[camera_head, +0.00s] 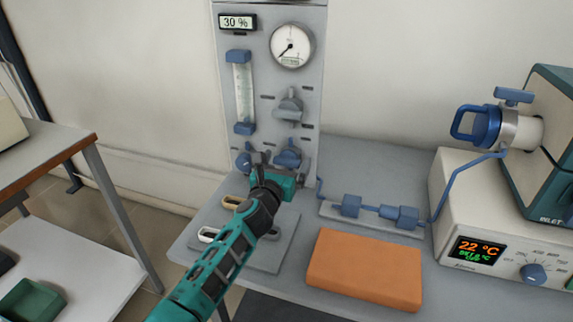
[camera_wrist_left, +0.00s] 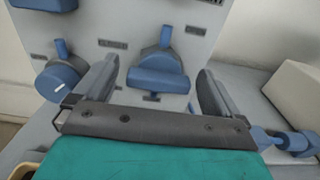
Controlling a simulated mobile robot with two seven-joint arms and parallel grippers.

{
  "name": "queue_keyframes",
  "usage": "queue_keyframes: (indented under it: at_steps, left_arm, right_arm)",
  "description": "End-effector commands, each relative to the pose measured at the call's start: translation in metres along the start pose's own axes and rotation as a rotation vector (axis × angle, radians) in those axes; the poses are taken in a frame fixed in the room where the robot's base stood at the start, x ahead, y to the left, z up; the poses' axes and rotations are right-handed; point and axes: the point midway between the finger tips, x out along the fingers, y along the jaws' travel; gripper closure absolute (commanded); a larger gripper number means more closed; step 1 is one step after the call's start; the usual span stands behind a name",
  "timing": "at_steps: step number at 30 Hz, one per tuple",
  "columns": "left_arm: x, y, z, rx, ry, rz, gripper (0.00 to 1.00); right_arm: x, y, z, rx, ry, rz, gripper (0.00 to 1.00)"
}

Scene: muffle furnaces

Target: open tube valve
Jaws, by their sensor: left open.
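My left gripper (camera_head: 276,172) is open in front of the lower part of the grey gas panel (camera_head: 268,90). In the left wrist view its two fingers stand apart, one on each side of a blue valve handle (camera_wrist_left: 160,78); I cannot tell whether they touch it. That handle shows just above the gripper in the head view (camera_head: 288,157). A blue round knob (camera_wrist_left: 60,82) with a white mark sits left of the fingers, also partly seen in the head view (camera_head: 243,162). A blue tube with blue fittings (camera_head: 352,206) runs right to the furnace. My right gripper is not in view.
The panel carries a flowmeter (camera_head: 243,92), a round gauge (camera_head: 292,46) and a grey-handled valve (camera_head: 290,106). An orange block (camera_head: 365,270) lies on the grey table at front. The furnace (camera_head: 500,215) stands right, showing 22 °C. A side table (camera_head: 45,150) is at left.

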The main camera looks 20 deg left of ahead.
Motion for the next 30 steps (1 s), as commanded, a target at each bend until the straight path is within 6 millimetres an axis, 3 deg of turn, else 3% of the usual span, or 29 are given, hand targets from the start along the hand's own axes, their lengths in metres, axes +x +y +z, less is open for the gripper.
queue_keyframes:
  at_steps: [13,30]
  left_arm:
    - [0.0092,-0.0001,0.0007,0.0,0.0,0.0,0.02]
    - [0.0089,0.0,0.0003,0.001,0.0,0.0,0.53]
  right_arm:
    - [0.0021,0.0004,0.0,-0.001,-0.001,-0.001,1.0]
    - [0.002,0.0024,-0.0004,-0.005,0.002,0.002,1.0]
